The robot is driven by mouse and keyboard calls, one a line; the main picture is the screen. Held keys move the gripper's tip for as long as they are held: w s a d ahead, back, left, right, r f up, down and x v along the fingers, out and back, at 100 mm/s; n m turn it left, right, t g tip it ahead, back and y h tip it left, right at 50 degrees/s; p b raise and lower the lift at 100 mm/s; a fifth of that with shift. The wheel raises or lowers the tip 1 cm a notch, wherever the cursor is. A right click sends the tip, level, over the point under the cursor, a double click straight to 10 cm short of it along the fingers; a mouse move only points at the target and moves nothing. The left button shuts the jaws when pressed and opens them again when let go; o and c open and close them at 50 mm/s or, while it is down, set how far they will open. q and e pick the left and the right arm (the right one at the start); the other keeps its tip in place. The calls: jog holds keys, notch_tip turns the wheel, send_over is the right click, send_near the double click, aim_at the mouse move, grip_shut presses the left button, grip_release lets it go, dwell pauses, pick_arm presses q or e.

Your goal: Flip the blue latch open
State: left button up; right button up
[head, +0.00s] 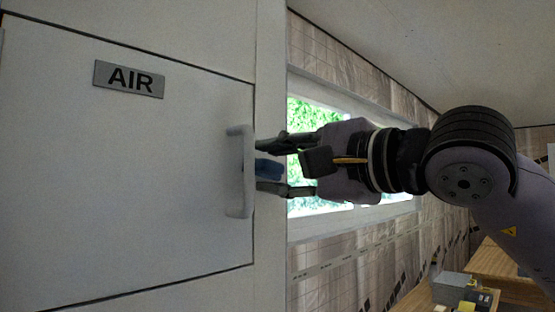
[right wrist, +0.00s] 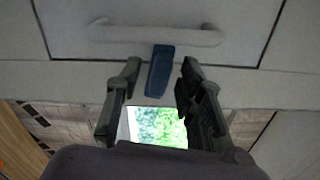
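The blue latch (head: 268,169) sits at the right edge of the white AIR panel (head: 120,190), beside the panel's white handle. In the right wrist view the latch (right wrist: 160,71) is a short blue bar that reaches from near the handle across the panel's edge. My right gripper (head: 262,166) comes in from the right with one finger above and one below the latch. In the right wrist view the right gripper (right wrist: 160,66) is open, with a visible gap between each finger and the latch. My left gripper is not in view.
The white handle (head: 240,171) stands out from the panel just left of my right fingertips. An AIR label (head: 129,79) is at the panel's upper part. A window (head: 305,115) is behind my gripper. A grey box (head: 452,288) is on a wooden surface at lower right.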

jog(key=shift+c, duration=0.6)
grip_shut()
jog(key=shift+f, duration=0.1)
